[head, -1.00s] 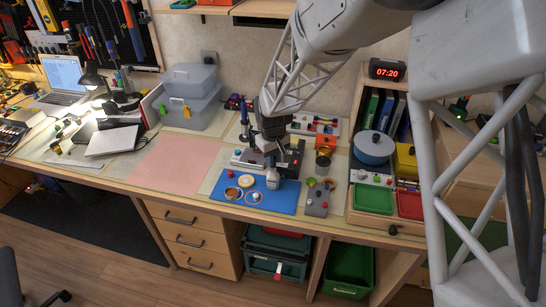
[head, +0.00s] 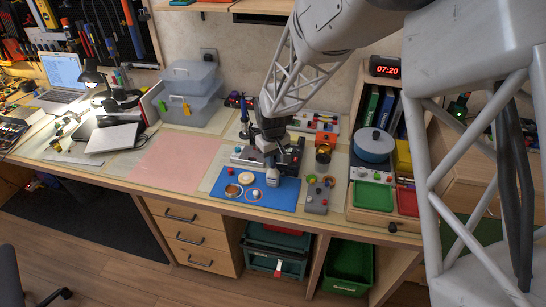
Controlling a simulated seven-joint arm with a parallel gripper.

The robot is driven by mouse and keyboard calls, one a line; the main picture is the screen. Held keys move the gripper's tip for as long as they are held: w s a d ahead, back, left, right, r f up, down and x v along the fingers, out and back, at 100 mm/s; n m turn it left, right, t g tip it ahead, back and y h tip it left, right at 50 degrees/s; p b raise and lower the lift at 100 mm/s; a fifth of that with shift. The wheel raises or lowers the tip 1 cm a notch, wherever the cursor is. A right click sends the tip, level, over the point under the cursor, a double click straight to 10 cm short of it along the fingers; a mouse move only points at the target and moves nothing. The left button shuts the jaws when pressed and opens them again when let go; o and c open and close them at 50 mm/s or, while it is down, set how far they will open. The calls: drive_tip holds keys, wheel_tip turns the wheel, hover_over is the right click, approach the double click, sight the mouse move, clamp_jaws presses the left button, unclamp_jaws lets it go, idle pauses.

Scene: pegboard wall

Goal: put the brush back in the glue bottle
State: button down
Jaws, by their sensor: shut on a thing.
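My gripper (head: 271,158) is over the back right part of the blue mat (head: 284,202), pointing down. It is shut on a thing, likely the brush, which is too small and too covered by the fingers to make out. A round open amber-rimmed container (head: 233,190), which may be the glue bottle, stands at the mat's front left, left of my gripper and apart from it. A pale round disc (head: 245,178) lies just behind it. A ring with a whitish piece in it (head: 254,194) lies to its right.
A grey box with coloured knobs (head: 316,198) stands right of the mat. A dark tin (head: 323,154) and red-orange parts (head: 327,138) are behind it. A blue pot (head: 374,145) and a green tray (head: 373,196) are further right. The pink mat (head: 178,163) at left is clear.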

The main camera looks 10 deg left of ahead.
drive_tip(key=shift+c, duration=1.6)
unclamp_jaws()
drive_tip(key=shift+r, duration=0.1)
drive_tip(key=shift+r, duration=3.85)
